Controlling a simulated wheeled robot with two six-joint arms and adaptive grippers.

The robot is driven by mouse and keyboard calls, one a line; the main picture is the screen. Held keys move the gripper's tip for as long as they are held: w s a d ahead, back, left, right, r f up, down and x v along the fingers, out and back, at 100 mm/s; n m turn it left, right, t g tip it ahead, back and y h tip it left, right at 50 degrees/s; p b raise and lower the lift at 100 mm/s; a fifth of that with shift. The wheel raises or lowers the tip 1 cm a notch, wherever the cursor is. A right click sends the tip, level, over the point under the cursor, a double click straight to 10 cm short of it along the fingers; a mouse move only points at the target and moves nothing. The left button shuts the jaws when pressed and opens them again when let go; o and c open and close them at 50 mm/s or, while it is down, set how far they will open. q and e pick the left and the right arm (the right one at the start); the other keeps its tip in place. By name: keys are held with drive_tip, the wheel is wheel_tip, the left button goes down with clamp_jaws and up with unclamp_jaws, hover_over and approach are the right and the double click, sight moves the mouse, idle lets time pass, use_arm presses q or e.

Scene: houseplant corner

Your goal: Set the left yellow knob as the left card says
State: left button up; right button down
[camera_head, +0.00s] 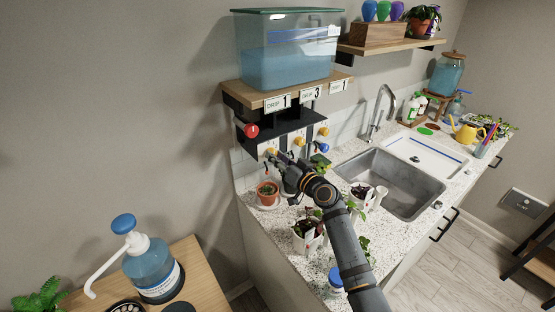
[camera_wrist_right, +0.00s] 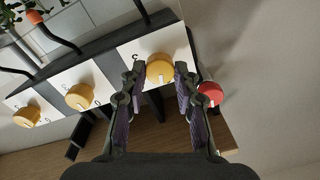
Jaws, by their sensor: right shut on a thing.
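The left yellow knob (camera_head: 271,152) sits on a white plate under the shelf. It also shows in the right wrist view (camera_wrist_right: 160,68), between my right fingertips, with a white pointer line on its lower rim in that picture. My right gripper (camera_head: 279,158) is shut on this knob, one finger on each side; the fingertips also show in the right wrist view (camera_wrist_right: 161,76). The left card (camera_head: 276,102), on the shelf edge above, reads "DRIP 1". The dial markings around the held knob are mostly hidden or too small to read. My left gripper is out of view.
A red knob (camera_head: 251,130) is close by the held knob. The middle yellow knob (camera_head: 298,141) and right yellow knob (camera_head: 323,132) are further right, near a blue knob (camera_head: 322,148). A potted plant (camera_head: 267,192) stands below my gripper. A water tank (camera_head: 287,55) is above.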

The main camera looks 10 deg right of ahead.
drive_tip(key=m, duration=0.5)
idle(0.6)
drive_tip(key=shift+f, duration=0.1)
drive_tip(key=c, duration=1)
unclamp_jaws()
drive_tip(key=v, duration=1.2)
drive_tip(key=shift+f, duration=0.1)
